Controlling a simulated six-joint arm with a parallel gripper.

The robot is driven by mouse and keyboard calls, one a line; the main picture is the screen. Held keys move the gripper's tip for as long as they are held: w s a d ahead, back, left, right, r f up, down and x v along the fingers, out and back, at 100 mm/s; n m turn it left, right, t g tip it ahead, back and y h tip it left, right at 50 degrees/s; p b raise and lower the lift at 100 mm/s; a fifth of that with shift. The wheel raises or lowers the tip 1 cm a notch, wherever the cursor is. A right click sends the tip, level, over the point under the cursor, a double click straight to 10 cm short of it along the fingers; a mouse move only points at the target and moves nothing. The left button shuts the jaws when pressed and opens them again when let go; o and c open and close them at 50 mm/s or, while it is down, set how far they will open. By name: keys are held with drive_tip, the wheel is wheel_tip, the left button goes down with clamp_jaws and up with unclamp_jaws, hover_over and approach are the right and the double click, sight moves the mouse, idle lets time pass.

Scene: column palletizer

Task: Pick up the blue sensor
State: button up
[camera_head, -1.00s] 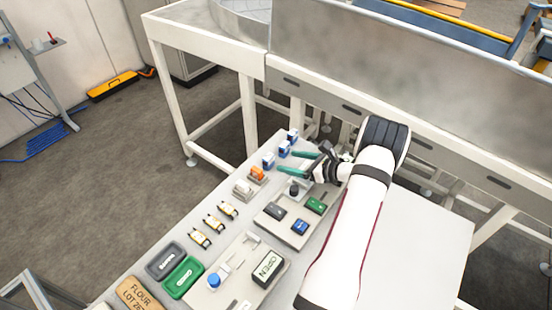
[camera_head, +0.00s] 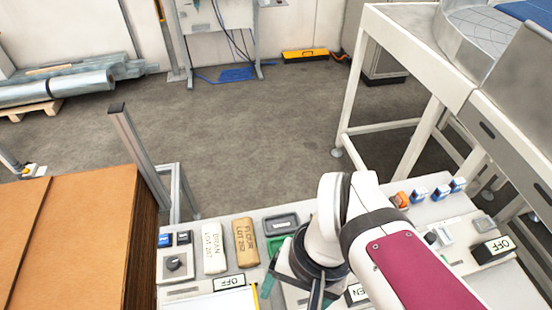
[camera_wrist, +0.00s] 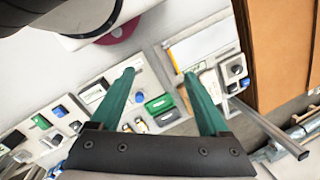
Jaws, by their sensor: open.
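Three small blue-and-white sensors stand in a row at the back right of the table in the head view, at left (camera_head: 419,194), middle (camera_head: 439,192) and right (camera_head: 457,185). I cannot tell which one is meant. My gripper (camera_wrist: 159,75) is open with nothing between its green fingers in the wrist view. In the head view it hangs over the front middle of the table, left of and nearer than the sensors, and is partly hidden by my arm. The sensors are not between the fingers.
An orange part (camera_head: 401,199) stands just left of the sensors. Flour (camera_head: 246,242) and bran (camera_head: 213,246) bags, a grey tray (camera_head: 281,223) and a green tray lie near my gripper. A cardboard stack (camera_head: 60,240) and upright post (camera_head: 138,160) stand at left.

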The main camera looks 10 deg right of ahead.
drive_tip(key=shift+s+d+f+n, duration=0.15)
drive_tip(key=shift+s+n, duration=0.15)
drive_tip(key=shift+s, duration=0.15)
drive_tip(key=shift+c, duration=1.1)
drive_tip(key=w+d+r+m+h, duration=0.2)
drive_tip(key=w+d+m, duration=0.2)
drive_tip(key=w+d, duration=0.55)
drive_tip(key=m+h, duration=0.5)
drive_tip(key=m, duration=0.3)
hover_over(422, 191)
drive_tip(key=a, duration=0.6)
wheel_tip(422, 191, down, 7)
drive_tip(key=x, duration=1.6)
drive_tip(key=shift+w+a+f, duration=0.25)
drive_tip(key=shift+a, duration=0.05)
clamp_jaws()
